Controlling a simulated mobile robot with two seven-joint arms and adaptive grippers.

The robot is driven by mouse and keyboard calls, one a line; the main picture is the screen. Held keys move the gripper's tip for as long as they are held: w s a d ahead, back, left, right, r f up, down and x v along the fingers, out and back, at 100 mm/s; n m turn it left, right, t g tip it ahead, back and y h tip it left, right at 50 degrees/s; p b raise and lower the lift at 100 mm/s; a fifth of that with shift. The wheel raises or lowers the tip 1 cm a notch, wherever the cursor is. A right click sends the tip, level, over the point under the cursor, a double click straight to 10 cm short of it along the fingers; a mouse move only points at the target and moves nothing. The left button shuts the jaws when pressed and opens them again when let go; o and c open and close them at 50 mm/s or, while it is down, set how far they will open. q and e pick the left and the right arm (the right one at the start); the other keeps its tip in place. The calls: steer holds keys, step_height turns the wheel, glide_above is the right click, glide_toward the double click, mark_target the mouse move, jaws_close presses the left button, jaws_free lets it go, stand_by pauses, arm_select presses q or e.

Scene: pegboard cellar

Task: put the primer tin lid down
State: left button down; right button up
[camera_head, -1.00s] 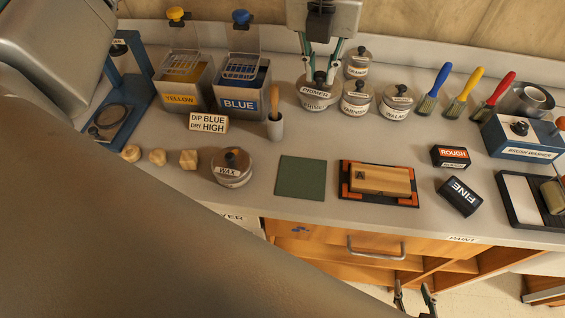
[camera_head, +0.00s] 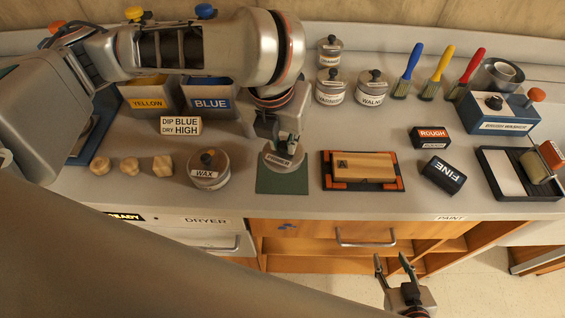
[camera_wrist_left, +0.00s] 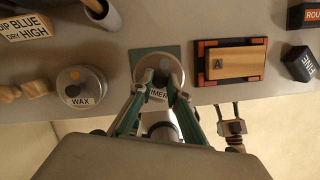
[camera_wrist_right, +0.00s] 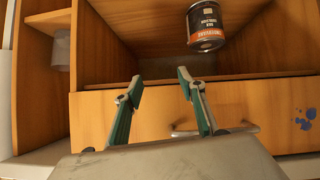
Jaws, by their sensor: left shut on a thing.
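The primer tin lid (camera_head: 271,157) is a round grey disc with a "PRIMER" label, over the green square mat (camera_head: 282,187). My left gripper (camera_head: 287,141) points down from above and is shut on the lid. In the left wrist view the lid (camera_wrist_left: 147,74) lies between the fingertips and covers part of the mat (camera_wrist_left: 141,53). I cannot tell whether the lid touches the mat. The primer tin itself is not visible; my left arm covers that part of the bench. My right gripper (camera_head: 393,268) is open and empty, low in front of the bench; its fingers show apart in its wrist view (camera_wrist_right: 157,88).
The wax tin (camera_head: 209,172) stands left of the mat. A wooden block (camera_head: 364,166) on an orange and black tray lies right of it. Tins, brushes and the brush washer (camera_head: 500,115) stand further back. A dark tin (camera_wrist_right: 205,25) sits in the shelf by my right gripper.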

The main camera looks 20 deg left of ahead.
mark_target(279, 162)
arm_select(q)
step_height(279, 162, down, 7)
steer(key=shift+f+b, duration=0.2)
steer(key=shift+b, duration=0.75)
steer(key=shift+r, duration=0.1)
arm_select(e)
step_height(279, 162, down, 3)
steer(key=shift+s+d+r, duration=0.1)
steer(key=shift+s, duration=0.05)
arm_select(q)
steer(key=c, duration=1.9)
jaws_free()
steer(key=shift+f, duration=0.2)
arm_select(e)
steer(key=shift+r, duration=0.1)
arm_select(q)
steer(key=shift+r, duration=0.1)
steer(key=p+v, duration=0.3)
steer(key=v, duration=0.7)
steer(key=shift+w+r, duration=0.1)
steer(key=shift+r, duration=0.2)
steer(key=shift+v, duration=0.8)
arm_select(e)
step_height(279, 162, up, 4)
steer(key=shift+f, duration=0.25)
